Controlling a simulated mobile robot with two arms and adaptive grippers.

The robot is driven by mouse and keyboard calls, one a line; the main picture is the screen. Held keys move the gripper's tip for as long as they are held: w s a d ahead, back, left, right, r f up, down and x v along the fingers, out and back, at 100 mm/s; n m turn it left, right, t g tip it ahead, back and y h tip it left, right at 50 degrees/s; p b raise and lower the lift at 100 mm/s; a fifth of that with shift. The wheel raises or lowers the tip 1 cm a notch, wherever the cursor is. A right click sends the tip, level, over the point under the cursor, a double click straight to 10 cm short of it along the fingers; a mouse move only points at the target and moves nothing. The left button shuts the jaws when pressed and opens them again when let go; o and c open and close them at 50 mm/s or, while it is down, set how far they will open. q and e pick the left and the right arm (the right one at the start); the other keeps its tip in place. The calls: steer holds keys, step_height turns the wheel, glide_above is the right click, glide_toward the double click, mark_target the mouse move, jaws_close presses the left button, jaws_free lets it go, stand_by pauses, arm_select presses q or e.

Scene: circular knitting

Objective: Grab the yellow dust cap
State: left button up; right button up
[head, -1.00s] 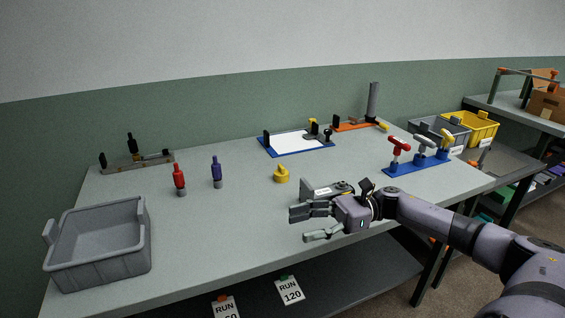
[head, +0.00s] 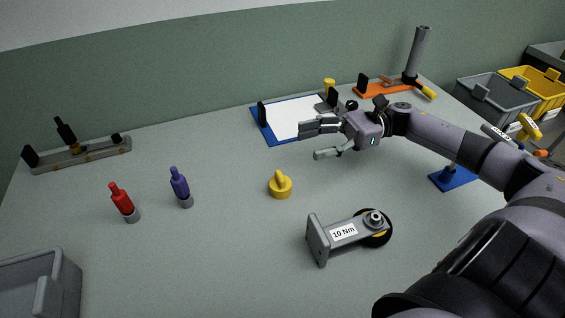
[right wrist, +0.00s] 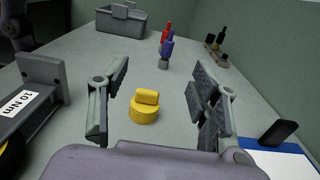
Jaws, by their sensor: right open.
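The yellow dust cap (head: 280,186) stands on the grey table near the middle, a round base with a raised grip on top. My right gripper (head: 318,141) is open and empty, up and to the right of the cap in the head view. In the right wrist view the cap (right wrist: 145,107) lies ahead, between the two open fingers (right wrist: 155,100) in the picture, not touching either. My left gripper does not show.
A 10 Nm torque fixture (head: 345,233) stands in front right of the cap. A blue-edged white board (head: 290,118) lies behind. A grey bin (head: 62,285) is at front left.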

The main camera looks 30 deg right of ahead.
mark_target(283, 176)
step_height(283, 176, down, 3)
steer(key=shift+s+a+r, duration=0.1)
steer(key=shift+a, duration=0.05)
step_height(283, 176, down, 5)
steer(key=shift+r, duration=0.15)
steer(key=shift+a, duration=0.35)
steer(key=shift+a+r+p, duration=0.1)
steer(key=shift+a+p, duration=0.3)
steer(key=shift+a, duration=0.2)
steer(key=p+x, duration=0.1)
steer(key=x, duration=0.4)
steer(key=shift+w+a+p, duration=0.25)
steer(key=shift+p, duration=0.15)
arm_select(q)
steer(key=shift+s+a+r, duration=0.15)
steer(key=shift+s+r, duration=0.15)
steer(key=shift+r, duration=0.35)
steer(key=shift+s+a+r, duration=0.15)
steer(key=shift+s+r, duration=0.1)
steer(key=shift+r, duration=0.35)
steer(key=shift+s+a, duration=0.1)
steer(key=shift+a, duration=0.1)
arm_select(e)
steer(key=c, duration=1)
steer(key=shift+c, duration=0.2)
